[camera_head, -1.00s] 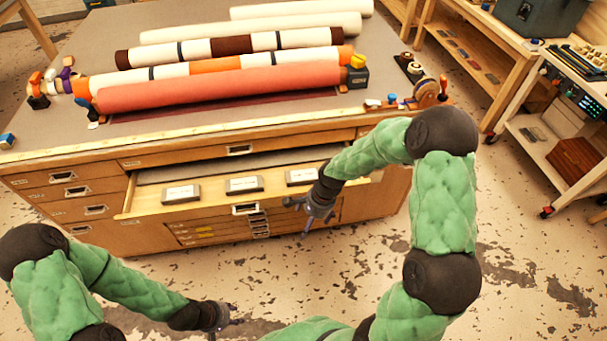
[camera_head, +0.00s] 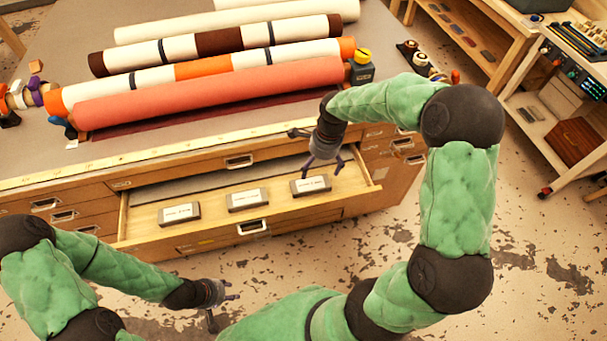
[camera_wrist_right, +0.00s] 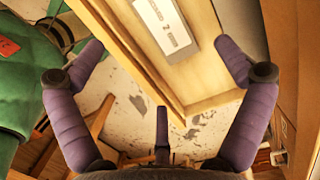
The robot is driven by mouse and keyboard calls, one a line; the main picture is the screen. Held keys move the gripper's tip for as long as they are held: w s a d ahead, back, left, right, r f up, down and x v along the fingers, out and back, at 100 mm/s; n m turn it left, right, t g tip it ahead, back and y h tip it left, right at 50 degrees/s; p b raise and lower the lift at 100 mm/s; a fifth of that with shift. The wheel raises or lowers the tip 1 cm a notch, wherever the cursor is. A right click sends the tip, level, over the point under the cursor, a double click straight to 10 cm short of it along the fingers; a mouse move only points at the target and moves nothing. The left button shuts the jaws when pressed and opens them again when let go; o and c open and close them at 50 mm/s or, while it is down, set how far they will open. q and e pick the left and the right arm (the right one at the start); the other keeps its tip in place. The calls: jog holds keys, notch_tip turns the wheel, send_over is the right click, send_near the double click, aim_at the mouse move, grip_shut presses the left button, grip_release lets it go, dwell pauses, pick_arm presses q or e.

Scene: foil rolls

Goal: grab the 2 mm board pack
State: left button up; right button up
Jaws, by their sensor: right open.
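Three flat packs with white labels lie in a row in the open drawer (camera_head: 150,221): a left pack (camera_head: 179,215), a middle pack (camera_head: 248,200) and a right pack (camera_head: 311,185). Their labels are too small to read in the head view. In the right wrist view, a labelled pack (camera_wrist_right: 168,28) shows print that seems to include "BOARD" and "2". My right gripper (camera_head: 324,166) is open and empty, just above the right pack; its spread fingers (camera_wrist_right: 159,52) also show in the wrist view. My left gripper (camera_head: 223,312) is open and empty in front of the cabinet.
A wheeled cart (camera_head: 560,125) stands at the right. The floor before the drawer is clear.

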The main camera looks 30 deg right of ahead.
jog(key=b, duration=0.2)
send_over(311, 187)
jog(key=d, duration=0.1)
notch_tip(311, 187, down, 6)
jog(key=shift+s+d+r, duration=0.1)
jog(key=f+b, duration=0.1)
jog(key=f, duration=0.1)
jog(key=a+f+b, duration=0.1)
jog(key=f, duration=0.1)
jog(key=shift+f, duration=0.4)
jog(key=shift+r, duration=0.1)
jog(key=c, duration=1.2)
